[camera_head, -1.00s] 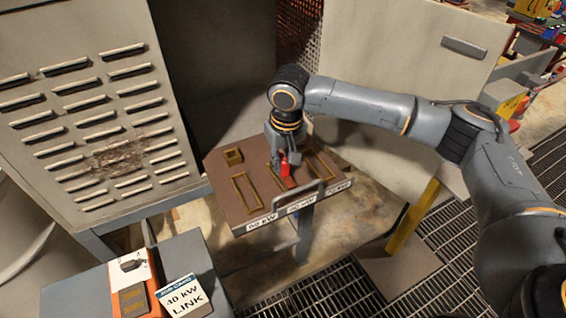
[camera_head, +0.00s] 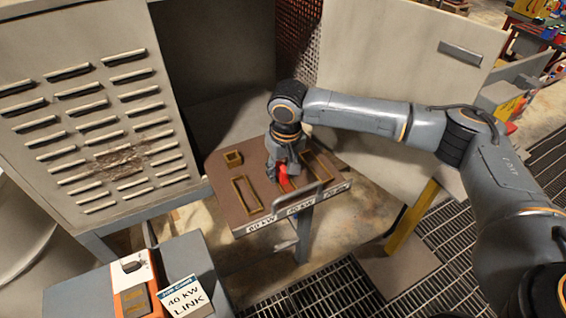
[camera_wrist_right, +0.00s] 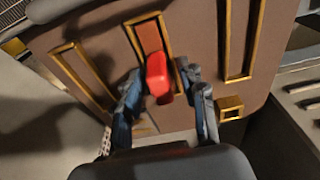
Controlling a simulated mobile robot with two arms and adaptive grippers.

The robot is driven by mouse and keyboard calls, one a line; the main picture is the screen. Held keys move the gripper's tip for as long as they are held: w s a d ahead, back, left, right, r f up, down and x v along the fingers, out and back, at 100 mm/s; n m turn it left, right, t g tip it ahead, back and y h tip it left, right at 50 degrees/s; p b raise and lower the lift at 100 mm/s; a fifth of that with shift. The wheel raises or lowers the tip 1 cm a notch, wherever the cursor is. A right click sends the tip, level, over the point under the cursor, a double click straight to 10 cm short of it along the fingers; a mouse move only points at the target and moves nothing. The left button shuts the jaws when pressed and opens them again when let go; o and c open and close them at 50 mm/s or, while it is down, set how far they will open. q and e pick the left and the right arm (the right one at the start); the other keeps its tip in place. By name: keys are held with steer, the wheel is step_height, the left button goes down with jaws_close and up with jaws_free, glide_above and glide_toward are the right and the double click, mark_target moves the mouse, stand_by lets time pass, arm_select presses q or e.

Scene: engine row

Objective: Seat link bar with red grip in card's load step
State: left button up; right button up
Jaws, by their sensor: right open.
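The link bar's red grip (camera_head: 282,178) stands up at the middle framed slot of the brown table in the head view. In the wrist view the red grip (camera_wrist_right: 157,76) shows between my fingers, and a copper-brown strip lies inside the middle gold frame (camera_wrist_right: 128,22) beyond it. How deep the bar sits is hidden. My right gripper (camera_wrist_right: 161,84) is open, with one finger on each side of the grip; in the head view the right gripper (camera_head: 284,168) covers the slot's far end. The card (camera_head: 184,297) reads "40 kW LINK". My left gripper is not in view.
The brown table (camera_head: 222,190) has another gold frame on each side of the middle one and a small square socket (camera_head: 233,158). A grey handle (camera_head: 297,198) rises near its front edge, by the kW labels. An orange box (camera_head: 135,284) stands beside the card.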

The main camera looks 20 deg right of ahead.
mark_target(285, 170)
steer(key=r+b, duration=0.1)
steer(key=r, duration=0.2)
steer(key=s+r+b, duration=0.1)
steer(key=r, duration=0.3)
steer(key=r+b, duration=0.1)
steer(key=r, duration=0.3)
steer(key=shift+s+r, duration=0.1)
steer(key=shift+s, duration=0.05)
steer(key=shift+d+r, duration=0.1)
steer(key=shift+r, duration=0.35)
